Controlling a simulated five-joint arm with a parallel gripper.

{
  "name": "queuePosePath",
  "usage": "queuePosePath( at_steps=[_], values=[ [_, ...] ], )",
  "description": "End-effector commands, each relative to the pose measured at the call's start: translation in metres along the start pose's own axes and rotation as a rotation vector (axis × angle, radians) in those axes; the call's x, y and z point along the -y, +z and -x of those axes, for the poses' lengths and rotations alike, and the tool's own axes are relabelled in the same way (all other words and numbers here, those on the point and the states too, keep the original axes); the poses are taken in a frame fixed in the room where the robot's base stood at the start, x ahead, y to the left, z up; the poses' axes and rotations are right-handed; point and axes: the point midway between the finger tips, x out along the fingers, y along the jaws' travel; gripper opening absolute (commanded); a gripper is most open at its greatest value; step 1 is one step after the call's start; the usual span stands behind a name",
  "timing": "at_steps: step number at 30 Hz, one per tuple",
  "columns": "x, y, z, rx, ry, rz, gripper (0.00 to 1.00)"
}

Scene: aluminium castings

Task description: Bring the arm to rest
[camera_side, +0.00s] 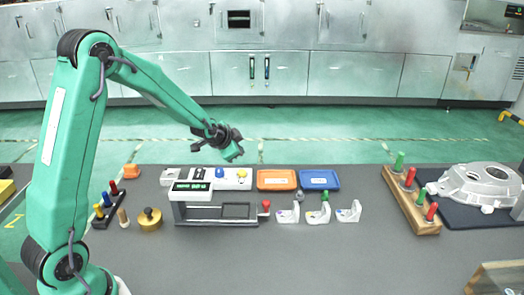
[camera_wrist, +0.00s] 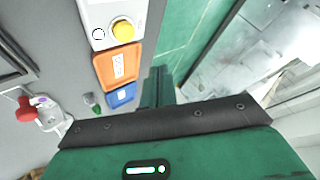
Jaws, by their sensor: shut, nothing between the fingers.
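My arm is raised and reaches out over the back part of the grey table (camera_side: 300,255). My gripper (camera_side: 233,153) is in the air above the far edge of the table, near the control box with the yellow button (camera_side: 242,174). In the wrist view my gripper (camera_wrist: 158,88) shows as green fingers close together, with nothing held between them. It is shut and touches nothing that I can see.
An orange tray (camera_side: 277,180) and a blue tray (camera_side: 319,180) lie at the back. A device with a display (camera_side: 215,205), several white brackets (camera_side: 318,214), a brass weight (camera_side: 149,219), a wooden tool rack (camera_side: 411,202) and a casting (camera_side: 482,185) stand around. The front middle is clear.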

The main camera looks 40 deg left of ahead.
Motion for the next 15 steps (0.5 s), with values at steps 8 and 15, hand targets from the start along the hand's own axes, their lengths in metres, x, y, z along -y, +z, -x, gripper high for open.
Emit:
queuePosePath(
  at_steps=[8,15],
  values=[
    [-0.004,-0.01,0.028,0.004,0.02,0.033,0.0],
    [-0.017,-0.022,0.084,0.022,0.063,0.105,0.0]
  ],
)
